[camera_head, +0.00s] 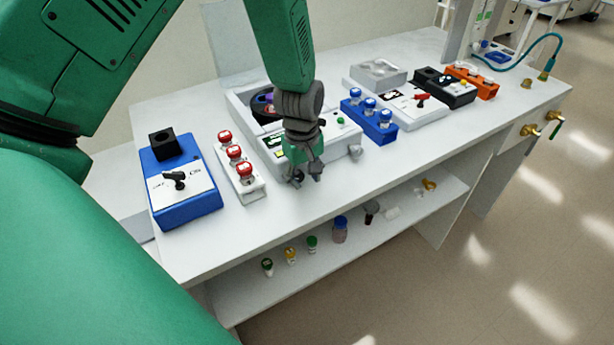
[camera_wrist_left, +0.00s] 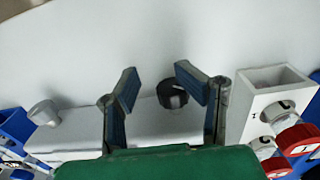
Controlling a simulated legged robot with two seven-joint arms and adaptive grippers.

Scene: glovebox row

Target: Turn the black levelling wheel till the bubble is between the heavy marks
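The black levelling wheel (camera_wrist_left: 172,94) is a ribbed round knob at the front of the white instrument (camera_head: 340,152). In the left wrist view it lies between the fingers of my left gripper (camera_wrist_left: 158,88), closer to the right finger. The fingers are apart, and I see no clear contact with the wheel. In the head view my left gripper (camera_head: 305,178) points down at the instrument's front edge and largely hides the wheel. The bubble and its heavy marks cannot be made out. My right gripper is not in view.
A white rack with red-capped vials (camera_head: 246,190) stands close left of the gripper, with a blue device (camera_head: 190,208) beyond. A grey knob (camera_head: 355,152) sits on the instrument's right front. A blue vial rack (camera_head: 380,135) stands to the right. The bench front is clear.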

